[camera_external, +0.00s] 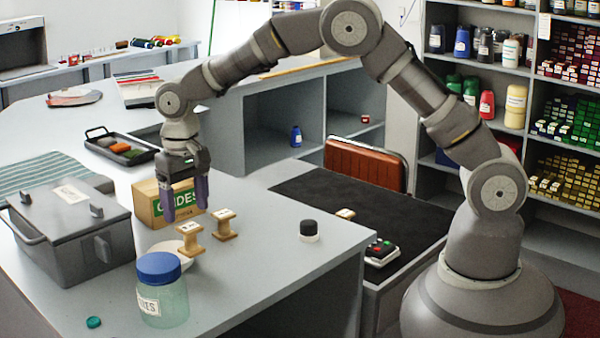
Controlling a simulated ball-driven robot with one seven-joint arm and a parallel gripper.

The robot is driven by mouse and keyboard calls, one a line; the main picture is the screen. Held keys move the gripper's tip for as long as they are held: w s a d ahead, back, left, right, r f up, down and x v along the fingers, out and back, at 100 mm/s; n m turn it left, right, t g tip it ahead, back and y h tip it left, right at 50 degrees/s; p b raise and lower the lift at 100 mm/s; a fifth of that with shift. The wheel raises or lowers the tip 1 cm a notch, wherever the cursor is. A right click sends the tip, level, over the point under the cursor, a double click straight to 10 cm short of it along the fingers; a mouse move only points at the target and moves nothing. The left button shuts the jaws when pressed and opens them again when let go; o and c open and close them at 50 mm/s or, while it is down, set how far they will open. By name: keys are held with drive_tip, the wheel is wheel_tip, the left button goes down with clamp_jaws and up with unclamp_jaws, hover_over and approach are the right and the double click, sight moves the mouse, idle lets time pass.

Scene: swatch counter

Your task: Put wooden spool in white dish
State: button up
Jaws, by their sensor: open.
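Two pale wooden spools stand near each other on the grey counter: one wooden spool (190,240) at the left and another (224,225) just right of it. The white dish (199,259) is partly hidden by the blue-lidded jar and the left spool. The left spool's lower end overlaps the dish in the picture; I cannot tell whether it stands inside it. My gripper (186,212) points down above and behind the spools, in front of the cardboard box. Its two purple fingers are apart, with nothing between them.
A glass jar with a blue lid (160,290) stands in front of the dish. A cardboard box (152,207) is close behind my gripper. A grey lidded case (75,230) lies left, a black-capped bottle (308,231) right. The counter's front right is clear.

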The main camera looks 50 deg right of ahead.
wheel_tip(320, 180, up, 6)
drive_tip(key=shift+f+p, duration=0.1)
drive_tip(key=shift+p, duration=0.45)
wheel_tip(320, 180, up, 10)
drive_tip(key=t+y, duration=0.1)
drive_tip(key=t, duration=0.2)
hover_over(187, 225)
drive_tip(key=w+d, duration=0.4)
drive_tip(key=d, duration=0.1)
drive_tip(key=w+d+r+t+y, duration=0.1)
drive_tip(key=d+r+t, duration=0.1)
drive_tip(key=d+r, duration=0.55)
drive_tip(key=d+r+t, duration=0.2)
drive_tip(key=d+r, duration=0.2)
drive_tip(key=r, duration=0.6)
drive_tip(key=s+d+r+t+h, duration=0.1)
drive_tip(key=s+d+r+t, duration=0.3)
drive_tip(key=r, duration=0.7)
drive_tip(key=s+d+r+t+h, duration=0.1)
drive_tip(key=s+d+r+t, duration=0.3)
drive_tip(key=s+d+r, duration=0.4)
wheel_tip(187, 225, up, 4)
drive_tip(key=shift+s+d+r, duration=0.1)
drive_tip(key=shift+s+d, duration=0.05)
drive_tip(key=shift+d, duration=0.85)
